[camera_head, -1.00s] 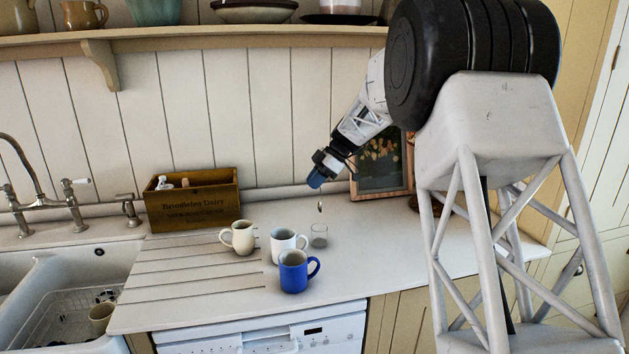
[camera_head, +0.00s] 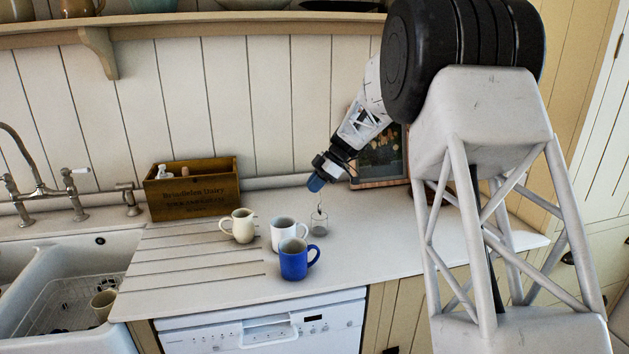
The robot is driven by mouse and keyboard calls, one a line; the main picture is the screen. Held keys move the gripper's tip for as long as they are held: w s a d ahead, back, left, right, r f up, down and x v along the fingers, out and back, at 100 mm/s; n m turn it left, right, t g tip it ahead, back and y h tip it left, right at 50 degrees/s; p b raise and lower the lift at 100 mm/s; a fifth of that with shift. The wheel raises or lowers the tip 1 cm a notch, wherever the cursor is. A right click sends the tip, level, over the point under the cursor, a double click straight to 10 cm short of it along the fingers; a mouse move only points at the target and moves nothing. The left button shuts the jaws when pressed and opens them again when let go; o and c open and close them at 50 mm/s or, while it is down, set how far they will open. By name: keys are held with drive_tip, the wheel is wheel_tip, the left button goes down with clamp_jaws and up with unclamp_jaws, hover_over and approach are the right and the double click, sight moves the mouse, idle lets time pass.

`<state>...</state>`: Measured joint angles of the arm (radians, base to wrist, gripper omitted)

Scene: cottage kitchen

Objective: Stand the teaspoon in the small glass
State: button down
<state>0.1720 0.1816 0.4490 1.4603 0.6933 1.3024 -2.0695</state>
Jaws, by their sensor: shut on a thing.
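The small glass (camera_head: 319,227) stands upright on the counter, right of the white mug. My gripper (camera_head: 317,188) is above it, pointing down, shut on the teaspoon (camera_head: 320,207). The spoon hangs down thin and bright from the jaws. Its lower end overlaps the glass's rim in this view; I cannot tell whether it is inside the glass or in front of or behind it.
A wooden box (camera_head: 192,190) and a picture frame (camera_head: 381,160) stand by the wall. The counter (camera_head: 400,229) is clear to the right.

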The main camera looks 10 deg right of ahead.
drive_tip(key=shift+f, duration=2.65)
drive_tip(key=c, duration=1.1)
unclamp_jaws()
drive_tip(key=shift+c, duration=0.2)
drive_tip(key=v, duration=0.7)
drive_tip(key=shift+d+r, duration=0.3)
